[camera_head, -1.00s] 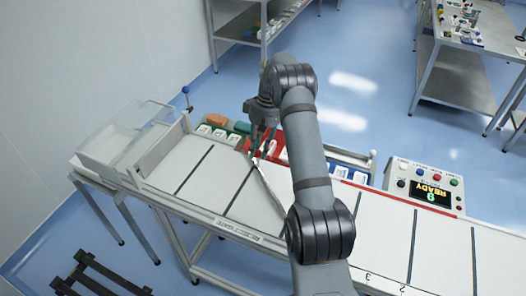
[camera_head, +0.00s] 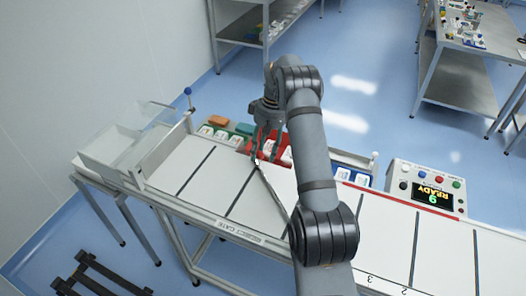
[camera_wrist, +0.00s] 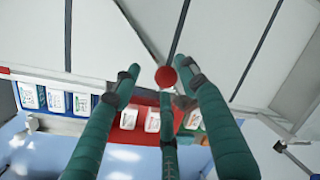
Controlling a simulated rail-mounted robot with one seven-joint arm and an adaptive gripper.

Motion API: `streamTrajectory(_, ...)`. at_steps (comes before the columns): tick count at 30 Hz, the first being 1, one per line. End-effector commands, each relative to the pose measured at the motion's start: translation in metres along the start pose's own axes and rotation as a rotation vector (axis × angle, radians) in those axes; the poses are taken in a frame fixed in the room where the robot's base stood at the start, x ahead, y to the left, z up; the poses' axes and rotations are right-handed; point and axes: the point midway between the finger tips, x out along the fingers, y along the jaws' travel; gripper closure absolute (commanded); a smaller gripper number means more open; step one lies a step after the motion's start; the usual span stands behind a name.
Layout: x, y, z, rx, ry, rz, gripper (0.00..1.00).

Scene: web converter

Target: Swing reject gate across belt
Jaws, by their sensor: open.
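The reject gate (camera_head: 270,187) is a thin grey bar lying slantwise over the white belt (camera_head: 225,182), from the far edge toward the near side. In the wrist view the gate bar (camera_wrist: 140,32) runs down to a red ball knob (camera_wrist: 166,77) at its end. My gripper (camera_wrist: 163,88) has green fingers, open around the knob: one to its left, one to its right and one below in the picture. I cannot tell whether any finger touches it. In the head view my gripper (camera_head: 260,155) is at the bar's far end; my arm hides part of the belt.
Bins with white cards (camera_head: 215,134) line the belt's far edge. A control box (camera_head: 428,190) with a READY display stands at the right. A clear-walled tray (camera_head: 125,145) is at the belt's left end. A blue-knobbed post (camera_head: 188,91) rises behind it.

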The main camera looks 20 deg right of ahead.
Motion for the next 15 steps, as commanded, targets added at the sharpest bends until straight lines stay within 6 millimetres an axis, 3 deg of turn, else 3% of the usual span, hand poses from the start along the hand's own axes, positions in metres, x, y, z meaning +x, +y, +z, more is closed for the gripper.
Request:
streamTrajectory(8, -0.011, 0.000, -0.002, -0.002, 0.003, 0.002, 0.57)
streamTrajectory(15, -0.059, 0.000, -0.002, -0.001, 0.006, 0.002, 0.57)
